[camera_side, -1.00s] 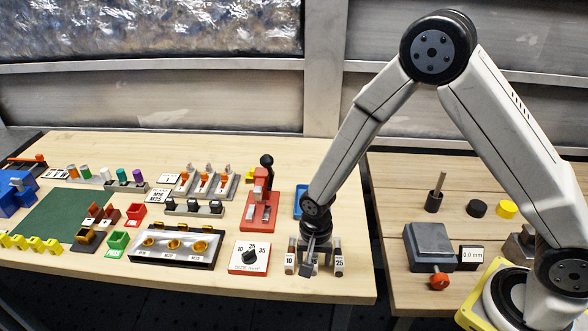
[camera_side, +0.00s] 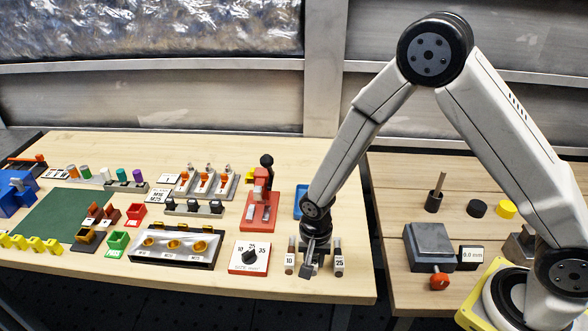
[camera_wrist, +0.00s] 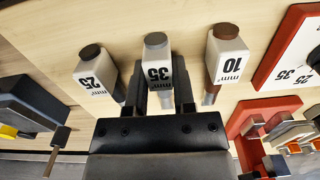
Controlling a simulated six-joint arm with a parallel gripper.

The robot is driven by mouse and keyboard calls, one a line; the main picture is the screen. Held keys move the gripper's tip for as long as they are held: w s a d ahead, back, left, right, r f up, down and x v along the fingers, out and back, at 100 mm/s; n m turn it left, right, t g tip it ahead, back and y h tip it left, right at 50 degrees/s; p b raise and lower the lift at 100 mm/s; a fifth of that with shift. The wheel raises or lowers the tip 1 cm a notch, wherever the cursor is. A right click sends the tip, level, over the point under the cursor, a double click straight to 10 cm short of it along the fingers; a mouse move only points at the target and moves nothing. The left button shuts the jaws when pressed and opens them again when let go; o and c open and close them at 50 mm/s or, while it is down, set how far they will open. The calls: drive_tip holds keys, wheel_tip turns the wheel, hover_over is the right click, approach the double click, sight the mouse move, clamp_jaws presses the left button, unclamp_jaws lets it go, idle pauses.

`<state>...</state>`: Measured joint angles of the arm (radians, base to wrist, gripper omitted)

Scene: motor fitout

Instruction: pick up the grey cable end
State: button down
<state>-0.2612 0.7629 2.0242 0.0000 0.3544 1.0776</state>
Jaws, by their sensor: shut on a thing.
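The grey cable end is a pale block marked 35 mm with a grey top (camera_wrist: 157,42). In the wrist view it stands between the two dark fingers of my gripper (camera_wrist: 159,82), which are shut on it. In the side view my gripper (camera_side: 312,264) is low at the front right of the bench and mostly hides this cable end. A brown-topped cable end marked 10 (camera_wrist: 225,55) and a dark-topped one marked 25 (camera_wrist: 97,72) stand on either side of it, apart from the fingers.
A dial box marked 10, 25, 35 (camera_side: 249,258) lies just left of the cable ends. A red-based tool (camera_side: 262,210) and a blue tray (camera_side: 301,203) stand behind. The bench's front edge is close. A dark grey block (camera_side: 428,243) sits on the right table.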

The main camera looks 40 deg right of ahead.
drive_tip(key=shift+r, duration=0.15)
drive_tip(key=shift+r, duration=0.8)
drive_tip(key=s+d+r, duration=0.3)
drive_tip(key=s+r, duration=0.8)
drive_tip(key=s, duration=0.2)
drive_tip(key=shift+s, duration=0.4)
drive_tip(key=shift+r, duration=0.1)
drive_tip(key=shift+w+a, duration=0.1)
drive_tip(key=shift+w, duration=0.1)
